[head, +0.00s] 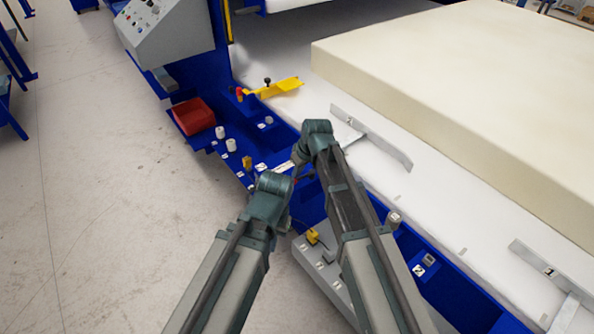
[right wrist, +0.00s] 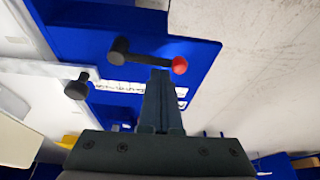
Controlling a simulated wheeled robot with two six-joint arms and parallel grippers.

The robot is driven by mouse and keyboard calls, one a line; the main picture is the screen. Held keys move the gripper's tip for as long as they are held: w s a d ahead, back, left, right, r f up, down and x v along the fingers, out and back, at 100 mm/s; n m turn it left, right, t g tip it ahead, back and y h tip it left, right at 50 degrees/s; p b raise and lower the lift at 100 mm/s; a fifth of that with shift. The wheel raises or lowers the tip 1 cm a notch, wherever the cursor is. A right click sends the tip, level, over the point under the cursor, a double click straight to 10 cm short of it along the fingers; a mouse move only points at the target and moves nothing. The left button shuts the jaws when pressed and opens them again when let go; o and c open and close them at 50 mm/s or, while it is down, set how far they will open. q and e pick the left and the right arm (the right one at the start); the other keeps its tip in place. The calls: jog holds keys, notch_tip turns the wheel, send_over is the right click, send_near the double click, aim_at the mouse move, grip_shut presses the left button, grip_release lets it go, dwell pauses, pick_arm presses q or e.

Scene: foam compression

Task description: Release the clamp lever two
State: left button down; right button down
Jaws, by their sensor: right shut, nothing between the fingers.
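A long grey bar (head: 372,138) with a number plate, seemingly 2, lies on the white bed beside the cream foam block (head: 480,80). In the right wrist view, a lever with a dark handle (right wrist: 125,51) and a red knob (right wrist: 180,65) sits over a blue plate (right wrist: 90,28). My right gripper (right wrist: 160,75) is shut and empty, its fingertips just below this lever near the red knob; I cannot tell whether they touch. In the head view my right gripper (head: 298,168) is small and partly hidden between my arms. My left gripper is hidden behind its own arm.
A second bar (head: 548,272) marked 1 lies at the right. A blue machine edge (head: 455,300) runs along the bed, with a red bin (head: 193,115) and a yellow part (head: 275,89) farther back. The grey floor (head: 90,180) at the left is clear.

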aim_at(315, 178)
jog(key=shift+s+d+n, duration=0.2)
jog(key=shift+s+n, duration=0.15)
jog(key=shift+n, duration=0.35)
jog(key=n, duration=0.1)
jog(key=n+g+y, duration=0.1)
jog(key=shift+s+d+n, duration=0.3)
jog(key=shift+s+d, duration=0.1)
jog(key=shift+s+d+n+g, duration=0.25)
jog(key=shift+d+n+g, duration=0.45)
jog(key=shift+n, duration=0.8)
jog(key=shift+s+d+n+g, duration=0.25)
jog(key=shift+d+n, duration=0.7)
jog(key=shift+n, duration=0.55)
jog(key=shift+s+d+n+g, duration=0.2)
jog(key=shift+d+n+g, duration=0.5)
jog(key=shift+n, duration=0.8)
jog(key=shift+d, duration=0.3)
